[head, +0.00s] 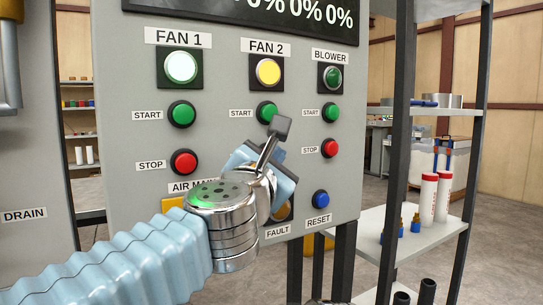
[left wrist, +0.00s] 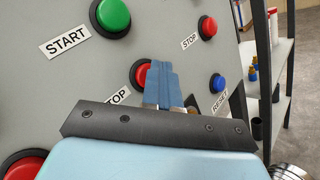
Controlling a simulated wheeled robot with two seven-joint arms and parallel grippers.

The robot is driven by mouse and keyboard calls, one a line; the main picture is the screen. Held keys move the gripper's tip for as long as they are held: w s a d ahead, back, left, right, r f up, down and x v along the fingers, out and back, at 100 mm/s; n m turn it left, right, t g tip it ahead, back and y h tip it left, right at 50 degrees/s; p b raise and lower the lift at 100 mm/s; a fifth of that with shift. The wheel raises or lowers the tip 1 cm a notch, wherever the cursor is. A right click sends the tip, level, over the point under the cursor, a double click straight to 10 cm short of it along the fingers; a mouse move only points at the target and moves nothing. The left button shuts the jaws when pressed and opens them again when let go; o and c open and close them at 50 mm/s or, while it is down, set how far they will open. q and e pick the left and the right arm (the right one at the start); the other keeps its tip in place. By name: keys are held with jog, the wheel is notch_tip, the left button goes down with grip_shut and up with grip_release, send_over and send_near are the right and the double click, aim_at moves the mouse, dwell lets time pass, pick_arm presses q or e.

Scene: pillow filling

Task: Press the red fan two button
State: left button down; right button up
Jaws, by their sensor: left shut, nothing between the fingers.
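The red fan two stop button (left wrist: 140,72) shows in the left wrist view, below the green fan two start button (left wrist: 112,16). In the head view it is hidden behind my left gripper (head: 252,158), below the FAN 2 label (head: 266,47) and the green start button (head: 267,111). In the left wrist view my left gripper (left wrist: 160,72) is shut and empty, its blue fingers overlapping the right side of the red button. I cannot tell whether they touch it. My right gripper is not in view.
Red stop buttons for fan one (head: 183,162) and the blower (head: 329,148) sit on either side. A blue reset button (head: 321,199) is at lower right. A shelf rack (head: 440,112) with bottles stands right of the grey panel (head: 225,80).

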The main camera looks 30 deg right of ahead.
pick_arm(q)
jog(key=shift+s, duration=0.8)
jog(key=shift+s+d+b, duration=0.15)
jog(key=shift+s, duration=1.1)
jog(key=shift+s+d+b, duration=0.1)
jog(key=shift+s+b, duration=0.05)
jog(key=shift+s, duration=1.1)
